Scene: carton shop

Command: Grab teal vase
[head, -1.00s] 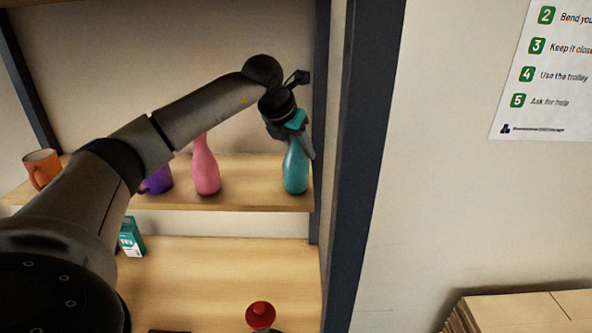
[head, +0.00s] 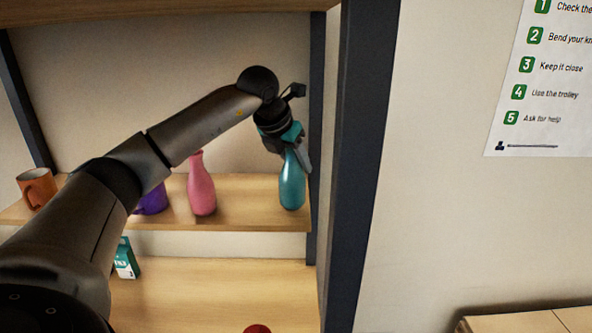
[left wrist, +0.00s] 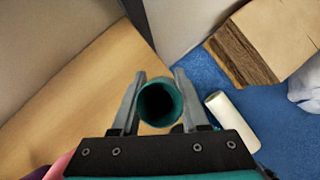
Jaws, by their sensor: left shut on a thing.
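The teal vase (head: 292,185) stands upright at the right end of the middle shelf in the head view. My left gripper (head: 296,155) reaches down over it from above, with its fingers around the neck. In the left wrist view the vase's round open mouth (left wrist: 160,103) sits between the two fingers (left wrist: 157,95). The left gripper is shut on the vase. I cannot tell whether the base still touches the shelf. My right gripper does not show.
On the middle shelf (head: 245,212), a pink vase (head: 201,190), a purple item (head: 153,201) and an orange mug (head: 37,187) stand to the left. A dark post (head: 357,170) rises close on the right. A teal-white carton (head: 126,260) and a red item (head: 257,328) are below.

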